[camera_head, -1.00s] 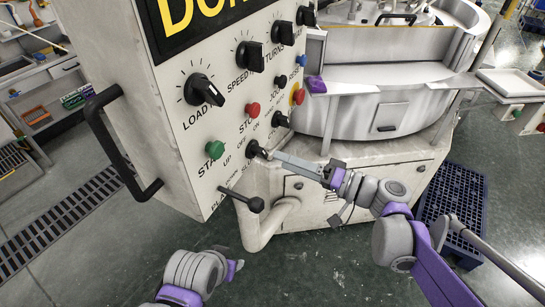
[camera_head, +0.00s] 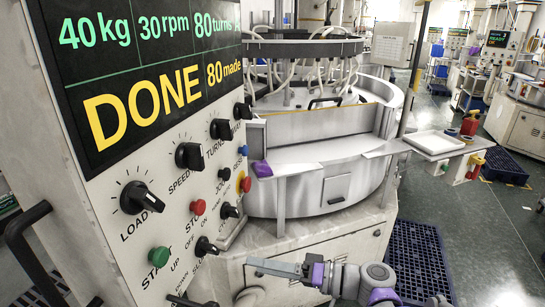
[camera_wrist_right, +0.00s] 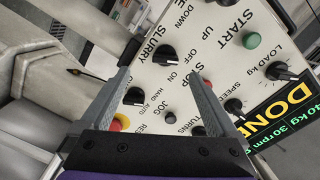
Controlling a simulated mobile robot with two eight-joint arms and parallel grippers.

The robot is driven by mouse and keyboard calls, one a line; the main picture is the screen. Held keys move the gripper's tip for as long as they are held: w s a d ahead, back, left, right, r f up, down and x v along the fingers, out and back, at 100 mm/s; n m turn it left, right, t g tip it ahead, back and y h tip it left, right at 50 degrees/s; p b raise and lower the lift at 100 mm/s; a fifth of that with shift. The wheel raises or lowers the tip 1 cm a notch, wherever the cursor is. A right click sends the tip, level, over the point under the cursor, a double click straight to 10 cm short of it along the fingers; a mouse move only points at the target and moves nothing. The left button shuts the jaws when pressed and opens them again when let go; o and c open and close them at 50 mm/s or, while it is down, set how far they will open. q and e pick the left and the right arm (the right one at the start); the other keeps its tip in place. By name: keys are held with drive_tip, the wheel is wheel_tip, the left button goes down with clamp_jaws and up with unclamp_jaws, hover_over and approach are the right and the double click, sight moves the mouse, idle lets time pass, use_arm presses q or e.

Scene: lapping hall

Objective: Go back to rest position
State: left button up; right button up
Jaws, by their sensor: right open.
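My right gripper (camera_head: 250,265) is low in the head view, in front of the machine's lower body and to the right of the black slurry knob (camera_head: 205,247). In the right wrist view its two fingers (camera_wrist_right: 162,78) stand wide apart with nothing between them. The control panel (camera_wrist_right: 185,80) lies beyond the fingers, and the slurry knob (camera_wrist_right: 165,54) shows there near the left fingertip. The gripper appears clear of the knob. My left gripper is in neither current view.
The panel screen (camera_head: 150,60) reads DONE and 80 made. A black handle (camera_head: 28,235) juts out at the left. The round lapping machine (camera_head: 320,170) stands behind, with a white tray (camera_head: 432,142) at its right. A dark blue pallet (camera_head: 420,255) lies on the floor; open floor is farther right.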

drive_tip(key=s+d+f+m+h, duration=0.2)
drive_tip(key=s+d+f+h, duration=0.4)
drive_tip(key=s+f+h, duration=0.45)
drive_tip(key=s+d+f+h, duration=0.2)
drive_tip(key=d+f+h, duration=0.1)
drive_tip(key=d, duration=0.3)
drive_tip(key=s+d+f+m+t+h, duration=0.1)
drive_tip(key=s+d+f+h, duration=0.2)
drive_tip(key=d+f, duration=0.2)
drive_tip(key=shift+s+d, duration=0.2)
drive_tip(key=shift+d, duration=1.05)
drive_tip(key=shift+f, duration=0.1)
